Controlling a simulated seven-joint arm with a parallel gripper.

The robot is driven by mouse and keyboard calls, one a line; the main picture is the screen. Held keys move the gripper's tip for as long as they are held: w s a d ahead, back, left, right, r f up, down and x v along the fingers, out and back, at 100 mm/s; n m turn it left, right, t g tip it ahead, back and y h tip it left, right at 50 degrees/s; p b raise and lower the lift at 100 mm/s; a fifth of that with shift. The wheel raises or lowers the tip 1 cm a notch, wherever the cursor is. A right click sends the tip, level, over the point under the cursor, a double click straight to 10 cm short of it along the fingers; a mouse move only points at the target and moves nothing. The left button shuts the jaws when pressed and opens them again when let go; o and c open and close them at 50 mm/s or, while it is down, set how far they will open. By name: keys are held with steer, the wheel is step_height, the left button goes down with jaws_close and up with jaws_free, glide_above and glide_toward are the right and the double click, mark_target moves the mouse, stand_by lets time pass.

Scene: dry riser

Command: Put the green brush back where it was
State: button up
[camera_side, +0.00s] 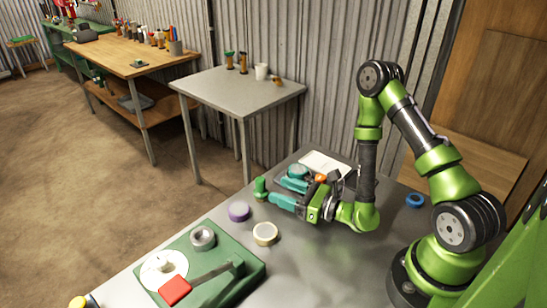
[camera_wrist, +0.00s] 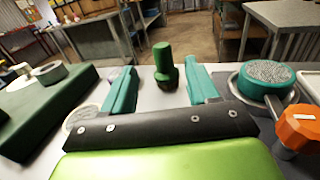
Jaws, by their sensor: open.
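The green brush (camera_side: 260,187) stands upright on the grey worktop, with a green top and a darker base. In the wrist view the brush (camera_wrist: 163,66) is centred between my two teal fingers, at or just beyond their tips. My gripper (camera_side: 274,192) is low over the worktop, pointing left towards the brush. It also shows in the wrist view (camera_wrist: 162,84), with its fingers spread wide and a gap on each side of the brush. Nothing is held. Whether the fingertips overlap the brush's depth is hard to tell.
A purple roll (camera_side: 238,211) and a cream roll (camera_side: 265,233) lie near my gripper. A green box (camera_side: 240,262) with a red-ended lever stands at the front. A teal round pad (camera_wrist: 270,74) and orange object (camera_wrist: 297,127) are right of my fingers. A side table (camera_side: 225,92) stands behind.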

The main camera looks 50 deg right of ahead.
steer(key=s+a+r+n+g+y, duration=0.4)
steer(key=a+r+n+g+y, duration=0.3)
steer(key=a+r+n+y, duration=0.45)
steer(key=s+a+r+n+g+h, duration=0.1)
steer(key=s+a+r+n+g, duration=0.15)
steer(key=s+n+g, duration=0.7)
steer(key=d+r+n+t+h, duration=0.6)
steer(key=d+h, duration=0.5)
steer(key=h, duration=0.2)
steer(key=shift+s+d+r+n, duration=0.4)
steer(key=shift+r+n, duration=0.35)
steer(key=shift+n, duration=0.35)
steer(key=shift+f, duration=0.1)
